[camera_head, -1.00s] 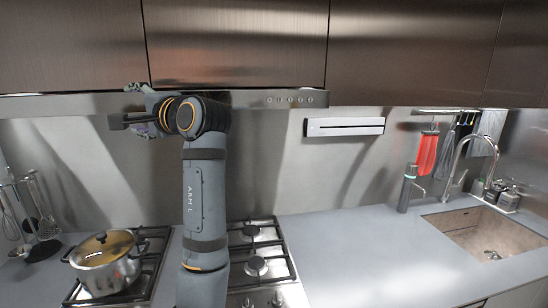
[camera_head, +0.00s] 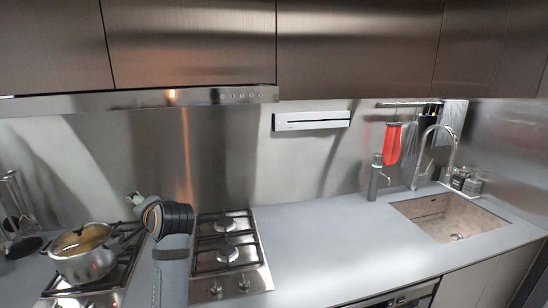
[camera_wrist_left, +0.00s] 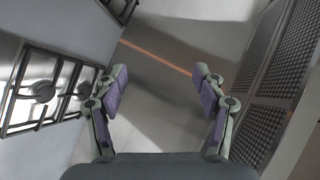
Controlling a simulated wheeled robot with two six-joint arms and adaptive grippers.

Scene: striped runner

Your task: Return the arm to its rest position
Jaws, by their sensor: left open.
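My left arm (camera_head: 172,262) stands low in front of the stove in the head view, its wrist beside the pot's right side. The left gripper is mostly hidden behind the wrist there. In the left wrist view the left gripper (camera_wrist_left: 160,90) is open, with its two fingers wide apart and nothing between them. My right arm and gripper are in neither view.
A lidded steel pot (camera_head: 84,254) sits on the left burners. The right burners (camera_head: 227,240) are bare. A range hood (camera_head: 140,99) runs above the stove. The counter (camera_head: 330,235) is clear up to the sink (camera_head: 455,215), with a dark bottle (camera_head: 377,178) near the wall.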

